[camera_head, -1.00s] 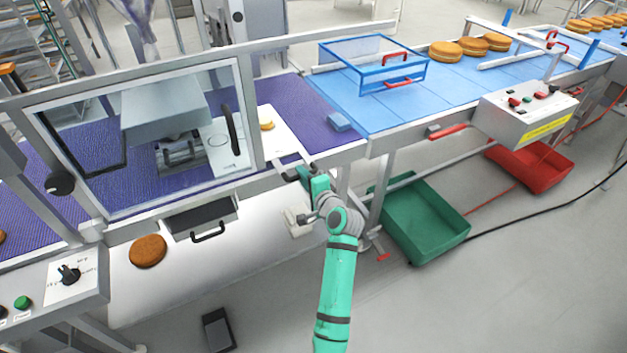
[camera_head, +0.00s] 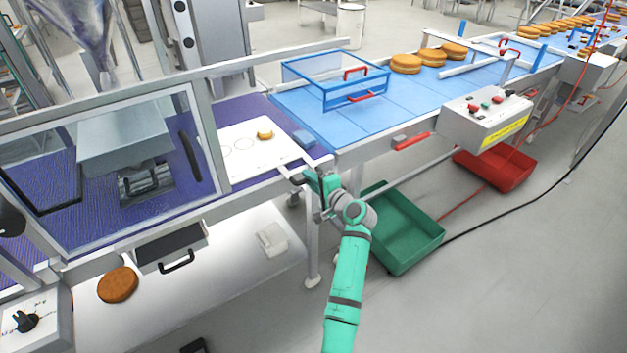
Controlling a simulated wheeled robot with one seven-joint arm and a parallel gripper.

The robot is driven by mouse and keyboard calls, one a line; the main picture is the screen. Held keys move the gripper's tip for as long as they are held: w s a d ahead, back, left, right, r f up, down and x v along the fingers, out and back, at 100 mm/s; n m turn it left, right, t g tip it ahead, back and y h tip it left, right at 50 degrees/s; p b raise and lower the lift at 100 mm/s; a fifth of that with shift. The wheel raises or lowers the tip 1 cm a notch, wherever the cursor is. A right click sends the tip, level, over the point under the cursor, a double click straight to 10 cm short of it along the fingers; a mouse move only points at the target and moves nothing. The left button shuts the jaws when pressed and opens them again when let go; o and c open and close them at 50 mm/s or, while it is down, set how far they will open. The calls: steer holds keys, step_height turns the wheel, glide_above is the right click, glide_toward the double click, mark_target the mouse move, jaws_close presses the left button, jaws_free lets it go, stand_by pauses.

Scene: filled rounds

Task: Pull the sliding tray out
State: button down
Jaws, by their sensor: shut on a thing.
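The sliding tray (camera_head: 250,152) is a flat white plate with round outlines, lying on the purple belt. It extends right from under the framed clear guard (camera_head: 120,150). A small yellow-brown piece (camera_head: 265,134) sits on its far right part. My gripper (camera_head: 307,178) is at the tray's front right corner, by the belt's near rail. It is shut on the tray's handle (camera_head: 292,178); the fingers and most of the handle are small and partly hidden by my gripper's body.
A blue-framed clear cover (camera_head: 335,82) stands on the blue belt (camera_head: 420,95). Green (camera_head: 405,235) and red (camera_head: 495,170) bins stand below. A control box (camera_head: 487,120) sits on the near rail.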

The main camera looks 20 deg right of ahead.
steer(key=shift+d+r, duration=0.1)
steer(key=shift+d, duration=0.1)
steer(key=c, duration=1.7)
jaws_free()
steer(key=shift+w, duration=0.1)
steer(key=shift+c, duration=0.2)
steer(key=shift+s, duration=0.45)
steer(key=v, duration=1)
